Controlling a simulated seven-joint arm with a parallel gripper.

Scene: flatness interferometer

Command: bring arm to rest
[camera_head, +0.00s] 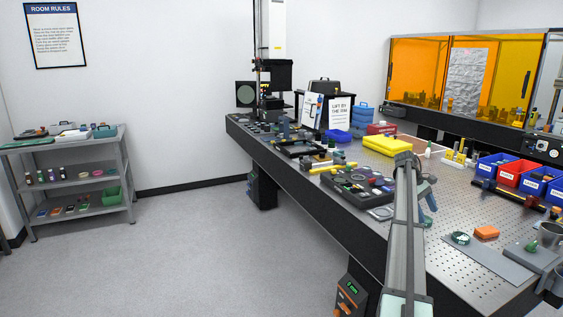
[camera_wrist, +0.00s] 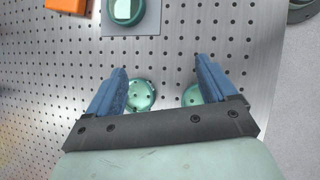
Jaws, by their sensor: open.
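My gripper (camera_head: 430,212) hangs over the perforated optical table (camera_head: 455,205), at the end of my arm on the right side of the head view. In the wrist view my gripper (camera_wrist: 160,66) has its two blue fingers spread wide apart, with nothing held between them. Two pale green round pieces (camera_wrist: 141,95) show near the fingers, one by the left finger and one partly hidden by the right finger. I cannot tell how far below the fingers they lie.
An orange block (camera_head: 486,232) and a dark green round piece (camera_head: 461,238) sit near the table's front right. Labelled blue and red bins (camera_head: 508,174) stand behind. A dark tray (camera_head: 357,187) lies left of my arm. The floor (camera_head: 200,240) left of the table is clear.

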